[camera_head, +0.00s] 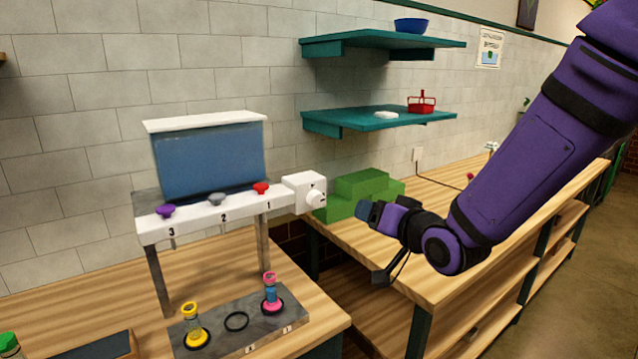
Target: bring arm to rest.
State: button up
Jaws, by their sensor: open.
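My purple arm comes in from the upper right. My gripper (370,212) is at its end, in the air in front of the green stepped block (362,192) and to the right of the dispenser's white dial (312,193). It points left, and its jaws are open. I see nothing held between them, though the fingertips are small and dark here. The gripper looks apart from the dispenser and the bench.
The dispenser has a blue tank (208,160) and purple, grey and red knobs. Below, a grey base (250,322) holds a yellow vase (195,328) and a pink-and-blue vase (271,293), with an empty ring between. Teal shelves (380,120) hang behind. The right wooden bench (420,262) has clear room.

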jog(key=s+d+r+g+h, duration=0.2)
jog(key=s+d+r+h, duration=0.15)
jog(key=d, duration=0.25)
jog(key=s+d+r+g+h, duration=0.1)
jog(key=s+d+r+h, duration=0.15)
jog(key=s+d, duration=0.3)
jog(key=s+d+r+g, duration=0.1)
jog(key=s+d+g, duration=0.1)
jog(key=s, duration=0.6)
jog(key=s+d+r+g+h, duration=0.1)
jog(key=s+d+r+g, duration=0.1)
jog(key=s, duration=0.7)
jog(key=d+g, duration=0.1)
jog(key=d, duration=0.1)
jog(key=shift+d+n+g, duration=0.3)
jog(key=shift+d, duration=0.05)
